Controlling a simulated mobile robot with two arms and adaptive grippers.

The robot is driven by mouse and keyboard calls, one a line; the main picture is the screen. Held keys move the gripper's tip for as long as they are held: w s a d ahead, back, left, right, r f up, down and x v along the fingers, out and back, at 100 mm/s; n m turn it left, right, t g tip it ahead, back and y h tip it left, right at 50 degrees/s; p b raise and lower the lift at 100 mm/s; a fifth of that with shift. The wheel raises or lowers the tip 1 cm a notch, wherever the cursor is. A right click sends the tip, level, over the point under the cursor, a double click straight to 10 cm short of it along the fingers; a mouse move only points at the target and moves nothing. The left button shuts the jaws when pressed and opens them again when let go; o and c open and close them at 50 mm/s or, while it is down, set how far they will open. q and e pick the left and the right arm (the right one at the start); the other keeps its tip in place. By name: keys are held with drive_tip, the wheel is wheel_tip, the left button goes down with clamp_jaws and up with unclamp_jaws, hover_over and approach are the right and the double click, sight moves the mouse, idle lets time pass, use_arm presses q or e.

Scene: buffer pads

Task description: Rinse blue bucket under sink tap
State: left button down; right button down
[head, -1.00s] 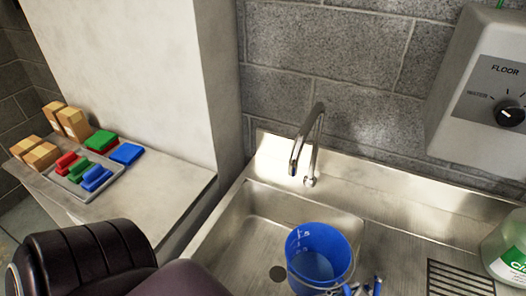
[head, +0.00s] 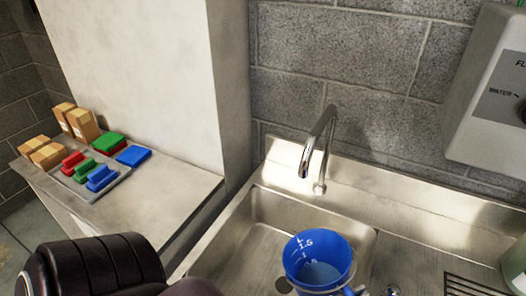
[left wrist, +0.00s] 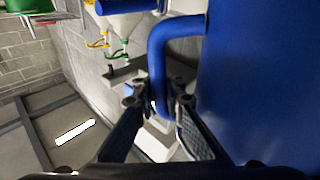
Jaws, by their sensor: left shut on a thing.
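The blue bucket (head: 318,252) is upright over the sink basin (head: 245,243) in the head view. It has white measuring marks inside; a paler area shows at its bottom, and I cannot tell if that is water. The metal tap (head: 319,140) stands behind it, its spout end above and slightly left of the bucket's rim. No stream shows from it. My left gripper (left wrist: 163,100) is shut on the bucket's blue handle (left wrist: 160,70), with the bucket's wall (left wrist: 260,80) to the right. In the head view this gripper is mostly cut off at the bottom edge. My right gripper is out of view.
A grey counter (head: 165,205) at left holds a tray (head: 75,186) of coloured brushes, green and blue pads and several tan boxes. A wall dispenser (head: 480,110) with a dial hangs at right. A grated drain (head: 470,285) and part of a bottle are at lower right.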

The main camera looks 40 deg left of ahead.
sight(326, 287)
use_arm(q)
drive_tip(key=shift+s+a+r+n+t+b, duration=0.1)
drive_tip(key=shift+a+r+n+t+b, duration=0.1)
drive_tip(key=shift+a+n+t+b, duration=0.4)
drive_tip(key=shift+s+a+r+n+t+b, duration=0.15)
drive_tip(key=shift+a+n+b, duration=0.25)
drive_tip(key=shift+b, duration=0.45)
drive_tip(key=a+n+b, duration=0.1)
drive_tip(key=a+r+n+t+y+b, duration=0.1)
drive_tip(key=a+n+b, duration=0.1)
drive_tip(key=shift+s+r+t, duration=0.25)
drive_tip(key=shift+s+r, duration=0.1)
drive_tip(key=shift+a+b, duration=0.25)
drive_tip(key=shift+b, duration=0.25)
drive_tip(key=shift+s+r+t+y, duration=0.1)
drive_tip(key=shift+r+t+y, duration=0.05)
drive_tip(key=shift+t+y, duration=0.15)
drive_tip(key=n+b, duration=0.1)
drive_tip(key=a+n+y+b, duration=0.1)
drive_tip(key=b, duration=0.1)
drive_tip(key=shift+s+a+n+t, duration=0.2)
drive_tip(key=shift+a+n+t, duration=0.1)
drive_tip(key=shift+t, duration=0.1)
drive_tip(key=shift+s+a+r+n+t+y+b, duration=0.1)
drive_tip(key=shift+a+n+t+y+b, duration=0.2)
drive_tip(key=shift+n+b, duration=0.25)
drive_tip(key=shift+s+a+r+n+t+y+b, duration=0.1)
drive_tip(key=shift+a+n+t+y+b, duration=0.1)
drive_tip(key=shift+a+n+y+b, duration=0.25)
